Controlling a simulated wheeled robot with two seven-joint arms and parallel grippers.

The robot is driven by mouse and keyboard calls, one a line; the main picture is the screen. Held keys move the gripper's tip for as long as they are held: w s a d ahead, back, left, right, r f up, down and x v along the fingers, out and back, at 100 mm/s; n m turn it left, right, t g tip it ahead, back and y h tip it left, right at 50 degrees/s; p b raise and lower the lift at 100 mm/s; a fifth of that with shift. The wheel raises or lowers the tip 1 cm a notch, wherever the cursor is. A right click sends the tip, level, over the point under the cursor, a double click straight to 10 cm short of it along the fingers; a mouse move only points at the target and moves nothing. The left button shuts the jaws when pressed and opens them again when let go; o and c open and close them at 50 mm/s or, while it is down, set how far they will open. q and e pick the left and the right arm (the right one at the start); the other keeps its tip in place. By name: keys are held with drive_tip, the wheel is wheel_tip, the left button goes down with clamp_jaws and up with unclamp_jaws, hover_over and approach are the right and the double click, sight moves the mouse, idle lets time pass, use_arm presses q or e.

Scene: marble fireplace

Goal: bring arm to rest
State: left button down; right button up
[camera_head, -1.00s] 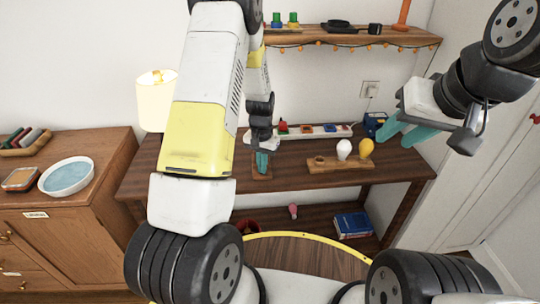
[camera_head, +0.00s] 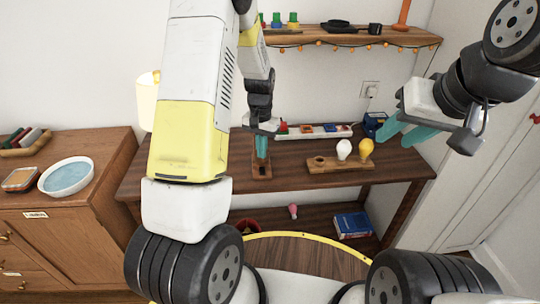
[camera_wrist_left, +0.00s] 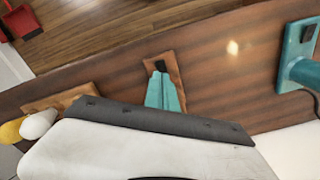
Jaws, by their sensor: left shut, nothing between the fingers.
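My left gripper (camera_head: 261,148) has teal fingers pointing down over the dark wooden table (camera_head: 215,170). The fingers are together with nothing between them, above a small wooden board (camera_head: 261,186). In the left wrist view the left gripper (camera_wrist_left: 164,92) is in front of this board (camera_wrist_left: 176,66), which has a dark piece at its far end. My right gripper (camera_head: 405,133) hangs at the right with its teal fingers apart and empty, above the table's right end.
A wooden holder (camera_head: 325,166) bears a white bulb (camera_head: 344,149) and a yellow bulb (camera_head: 366,148). A power strip (camera_head: 312,131) lies behind it. A shelf (camera_head: 340,38) holds small items above. A cabinet (camera_head: 105,160) with a bowl (camera_head: 67,176) stands left, and a lamp (camera_head: 147,105) is partly hidden by my arm.

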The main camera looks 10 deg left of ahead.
use_arm(q)
drive_tip(key=shift+r, duration=0.1)
idle(0.3)
drive_tip(key=s+d+r+n+t+h, duration=0.1)
drive_tip(key=s+r+t, duration=0.1)
drive_tip(key=s+r, duration=0.8)
drive_tip(key=s+d+r+n+t+h, duration=0.15)
drive_tip(key=s+r, duration=0.35)
drive_tip(key=r, duration=0.9)
drive_tip(key=s+r+t, duration=0.2)
drive_tip(key=s, duration=0.7)
drive_tip(key=shift+s+a+r+t, duration=0.15)
drive_tip(key=shift+r+t, duration=0.2)
